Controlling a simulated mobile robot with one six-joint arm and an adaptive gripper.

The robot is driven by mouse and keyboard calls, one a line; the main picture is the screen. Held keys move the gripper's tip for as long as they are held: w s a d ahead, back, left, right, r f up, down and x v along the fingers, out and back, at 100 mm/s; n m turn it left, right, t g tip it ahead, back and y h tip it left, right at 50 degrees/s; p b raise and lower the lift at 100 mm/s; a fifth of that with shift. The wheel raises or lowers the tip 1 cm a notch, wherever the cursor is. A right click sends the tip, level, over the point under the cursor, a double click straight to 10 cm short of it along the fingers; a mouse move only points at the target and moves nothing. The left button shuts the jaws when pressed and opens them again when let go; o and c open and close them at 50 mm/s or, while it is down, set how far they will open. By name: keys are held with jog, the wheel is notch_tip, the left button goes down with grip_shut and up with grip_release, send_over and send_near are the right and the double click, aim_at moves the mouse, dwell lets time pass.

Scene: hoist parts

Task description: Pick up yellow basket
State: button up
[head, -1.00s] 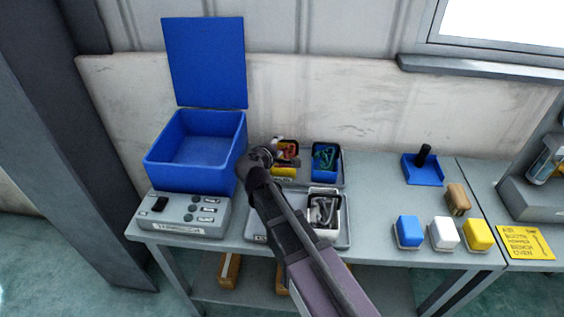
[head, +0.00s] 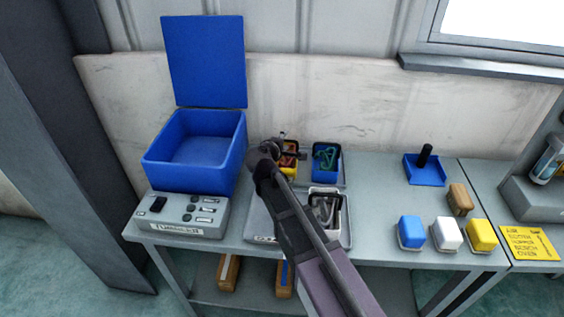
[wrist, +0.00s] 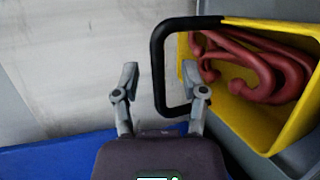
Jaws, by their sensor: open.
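The yellow basket (head: 290,173) stands on the bench in a grey tray, partly hidden by my gripper in the head view. In the wrist view the yellow basket (wrist: 296,138) is at the right, with red hook-like parts (wrist: 255,68) inside. Its black handle (wrist: 159,70) reaches out to the left. My gripper (wrist: 160,76) is open, and the handle's outer bar shows between its two fingers. I cannot tell whether either finger touches the handle. In the head view my gripper (head: 280,149) is at the basket's upper left.
A blue basket (head: 326,163) with green parts is close on the right. A white basket (head: 341,212) with grey parts stands in front. A large open blue box (head: 196,155) is close on the left. Blue, white and yellow blocks are farther right.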

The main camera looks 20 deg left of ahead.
dwell(0.5)
grip_shut()
jog(key=shift+r, duration=0.15)
notch_tip(320, 180, up, 3)
jog(key=p, duration=0.3)
jog(key=shift+r+p, duration=0.15)
jog(key=shift+p, duration=0.2)
jog(key=s+r+p, duration=0.1)
jog(key=s, duration=1.5)
jog(key=shift+d+r, duration=0.2)
